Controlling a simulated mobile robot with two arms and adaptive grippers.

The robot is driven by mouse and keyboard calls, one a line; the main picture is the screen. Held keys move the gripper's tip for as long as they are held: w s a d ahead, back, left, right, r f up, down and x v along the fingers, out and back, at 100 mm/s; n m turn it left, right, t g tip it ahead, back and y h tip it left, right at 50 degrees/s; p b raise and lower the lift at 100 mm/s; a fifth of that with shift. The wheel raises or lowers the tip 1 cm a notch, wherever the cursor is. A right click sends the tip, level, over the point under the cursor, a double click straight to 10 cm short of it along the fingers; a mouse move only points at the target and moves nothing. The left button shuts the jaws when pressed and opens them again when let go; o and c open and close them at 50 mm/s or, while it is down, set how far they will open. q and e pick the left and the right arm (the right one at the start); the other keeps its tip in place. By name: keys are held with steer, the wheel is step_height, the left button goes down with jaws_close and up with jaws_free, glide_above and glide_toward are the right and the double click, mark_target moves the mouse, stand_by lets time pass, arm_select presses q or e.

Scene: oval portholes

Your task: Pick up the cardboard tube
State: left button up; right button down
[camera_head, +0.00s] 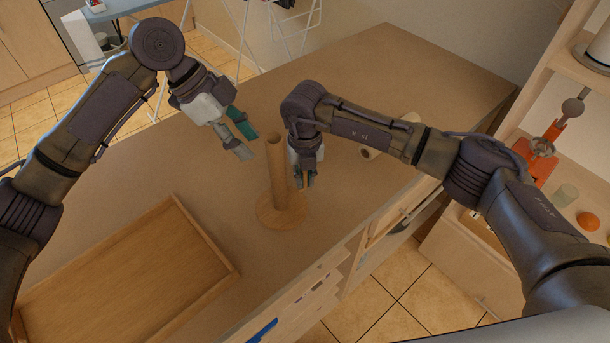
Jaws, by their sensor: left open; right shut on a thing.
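A brown cardboard tube (276,172) stands upright on a round wooden base (283,216) on the counter. My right gripper (305,184) points down close against the tube's right side, low near the base. It is shut on the tube, though the exact contact of its fingers is hard to see. My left gripper (248,144) is open and empty, to the upper left of the tube's top and apart from it. A pale roll (368,151) lies on the counter, partly hidden behind my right arm.
A wooden tray (205,233) lies at the counter's left front. Open drawers (318,287) are below the front edge. A shelf unit with an orange device (533,158) stands at right. A drying rack (292,35) is behind. The counter's back right (400,70) is clear.

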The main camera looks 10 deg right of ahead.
arm_select(q)
steer(key=o, duration=0.5)
steer(key=shift+d+r, duration=0.1)
steer(key=shift+r, duration=0.05)
steer(key=shift+c, duration=0.2)
steer(key=n+t+y, duration=0.5)
steer(key=n+t, duration=0.1)
steer(key=n, duration=1.2)
glide_toward(275, 149)
steer(key=w, duration=0.2)
steer(key=x, duration=0.6)
steer(key=shift+f, duration=0.25)
steer(key=shift+s+x, duration=0.15)
steer(key=shift+x, duration=1.15)
steer(key=shift+s+x, duration=0.15)
steer(key=shift+x, duration=1.1)
